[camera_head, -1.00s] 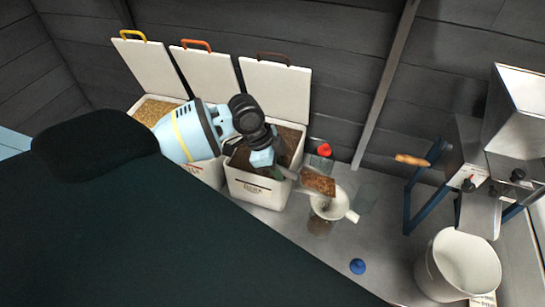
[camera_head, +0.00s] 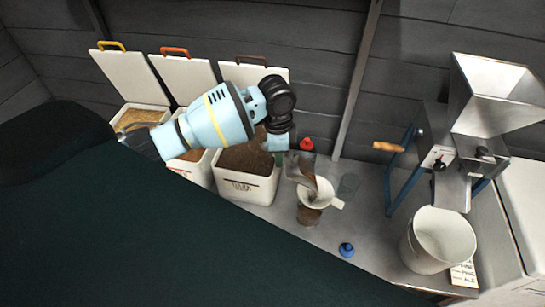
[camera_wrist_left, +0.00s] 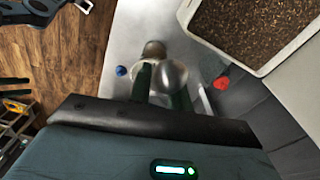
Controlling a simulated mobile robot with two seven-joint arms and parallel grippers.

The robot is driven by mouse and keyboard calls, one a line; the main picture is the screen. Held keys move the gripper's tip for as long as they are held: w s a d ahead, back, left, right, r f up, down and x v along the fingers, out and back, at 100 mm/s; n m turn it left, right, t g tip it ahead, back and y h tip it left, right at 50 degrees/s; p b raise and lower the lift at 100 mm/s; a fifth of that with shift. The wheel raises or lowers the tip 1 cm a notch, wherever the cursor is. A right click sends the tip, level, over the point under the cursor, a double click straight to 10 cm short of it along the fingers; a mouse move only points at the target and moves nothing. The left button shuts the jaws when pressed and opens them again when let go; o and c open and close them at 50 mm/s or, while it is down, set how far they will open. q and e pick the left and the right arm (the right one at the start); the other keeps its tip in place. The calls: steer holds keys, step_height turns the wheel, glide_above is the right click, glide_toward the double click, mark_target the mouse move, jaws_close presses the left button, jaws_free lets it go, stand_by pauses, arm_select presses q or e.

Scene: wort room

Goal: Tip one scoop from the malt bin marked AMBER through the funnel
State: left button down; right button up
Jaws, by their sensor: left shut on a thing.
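My left gripper (camera_head: 288,160) is shut on a metal scoop (camera_head: 302,177), tilted steeply down over the white funnel (camera_head: 320,190). Brown malt shows at the scoop's mouth, above the funnel. The funnel sits on a clear jar (camera_head: 309,215) with brown grain in it. In the left wrist view the fingers (camera_wrist_left: 160,88) hold the rounded metal scoop (camera_wrist_left: 173,75). Three open malt bins stand behind: left (camera_head: 140,108), middle (camera_head: 201,172) and right (camera_head: 246,189). The middle bin's label is mostly hidden by my arm; the right one's is too small to read surely. My right gripper is not in view.
A blue cap (camera_head: 346,249) lies in front. A mill (camera_head: 455,150) with a wooden-handled crank and a white bucket (camera_head: 437,240) stand to the right. The counter between is clear.

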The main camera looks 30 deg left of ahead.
mark_target(293, 162)
arm_select(q)
steer(key=shift+w+d+r+g+y, duration=0.3)
steer(key=shift+w+d+r+y, duration=0.05)
steer(key=shift+d+r+y, duration=0.25)
steer(key=shift+w+d+r+g+y, duration=0.35)
steer(key=shift+d+y, duration=0.1)
steer(key=shift+d, duration=0.15)
steer(key=shift+w+d+r+g+y, duration=0.25)
steer(key=shift+w+d+r+y, duration=0.15)
steer(key=shift+d, duration=0.2)
steer(key=shift+f, duration=0.1)
steer(key=shift+s, duration=0.1)
steer(key=h, duration=0.1)
steer(key=t+h, duration=0.1)
steer(key=h, duration=0.1)
steer(key=a+r+t+h, duration=0.1)
steer(key=shift+s+r, duration=0.1)
steer(key=shift+s, duration=0.15)
steer(key=t+h, duration=0.1)
steer(key=r+t+h, duration=0.1)
steer(key=h, duration=0.1)
steer(key=t+h, duration=0.1)
steer(key=shift+s+a+r+h, duration=0.2)
steer(key=shift+a+h, duration=0.1)
steer(key=shift+h, duration=0.05)
steer(key=shift+r, duration=0.25)
